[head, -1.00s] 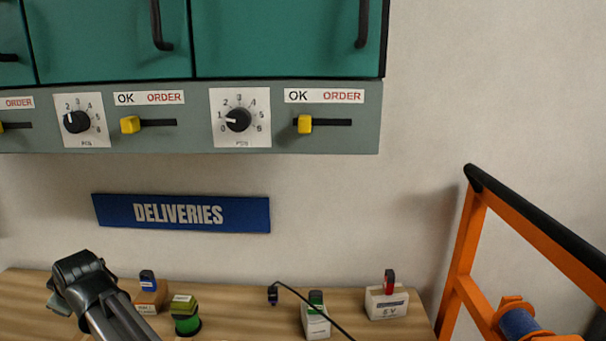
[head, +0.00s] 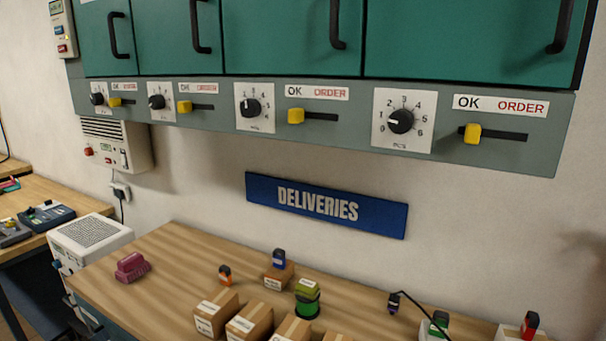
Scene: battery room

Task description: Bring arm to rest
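My gripper and arm are not in view in the head view. The wooden counter (head: 190,262) below the blue DELIVERIES sign (head: 327,206) shows no part of the arm over it. Whether the gripper is open or shut cannot be seen.
Several cardboard boxes (head: 250,321), a green spool (head: 307,304) and a maroon object (head: 132,267) stand on the counter. A black cable (head: 420,308) runs at the right. Green cabinets (head: 280,38) hang above. A white unit (head: 90,238) and another bench (head: 52,196) are at the left.

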